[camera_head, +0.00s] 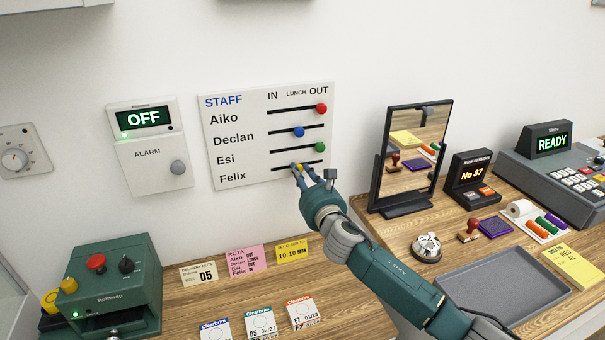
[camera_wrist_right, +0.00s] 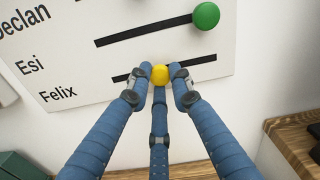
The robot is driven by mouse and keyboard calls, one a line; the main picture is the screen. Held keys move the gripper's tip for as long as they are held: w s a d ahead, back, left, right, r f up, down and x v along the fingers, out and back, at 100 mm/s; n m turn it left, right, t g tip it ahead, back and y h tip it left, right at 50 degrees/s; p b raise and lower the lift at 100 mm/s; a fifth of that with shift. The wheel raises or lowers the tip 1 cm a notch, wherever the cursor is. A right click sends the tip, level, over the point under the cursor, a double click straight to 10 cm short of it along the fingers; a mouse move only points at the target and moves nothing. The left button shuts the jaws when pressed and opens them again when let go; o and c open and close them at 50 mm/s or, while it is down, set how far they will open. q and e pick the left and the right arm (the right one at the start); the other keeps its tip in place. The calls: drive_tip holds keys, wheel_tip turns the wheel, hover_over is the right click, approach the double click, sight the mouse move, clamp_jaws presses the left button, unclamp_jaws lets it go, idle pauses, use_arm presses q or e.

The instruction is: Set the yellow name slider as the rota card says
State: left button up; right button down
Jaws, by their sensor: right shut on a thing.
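The white staff board (camera_head: 240,134) on the wall has columns IN, LUNCH and OUT. The yellow slider knob (camera_head: 297,168) is on Felix's slot, near its middle, under LUNCH. It also shows in the right wrist view (camera_wrist_right: 160,74). My right gripper (camera_head: 304,174) is shut on this knob, its blue fingers around it in the wrist view (camera_wrist_right: 159,90). The pink rota card (camera_head: 246,263) stands at the back of the wooden counter; its small print seems to read Aiko OUT, Declan LUNCH, Esi OUT, Felix IN. My left gripper is not in view.
Just above the yellow knob is Esi's green knob (camera_head: 320,147), at OUT. Declan's blue knob (camera_head: 299,132) is mid-slot and Aiko's red knob (camera_head: 321,108) is at OUT. An alarm box (camera_head: 150,165) hangs left; a mirror (camera_head: 388,200) stands right.

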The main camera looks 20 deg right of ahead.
drive_tip(key=a+p, duration=0.1)
drive_tip(key=a, duration=0.5)
drive_tip(key=shift+s+a+r, duration=0.1)
drive_tip(key=shift+s, duration=0.05)
drive_tip(key=c, duration=1.9)
unclamp_jaws()
drive_tip(key=shift+c, duration=0.2)
drive_tip(key=o, duration=0.4)
drive_tip(key=shift+a, duration=0.1)
drive_tip(key=shift+s, duration=0.35)
drive_tip(key=s, duration=1.1)
drive_tip(key=shift+s+d, duration=0.15)
drive_tip(key=shift+d, duration=0.05)
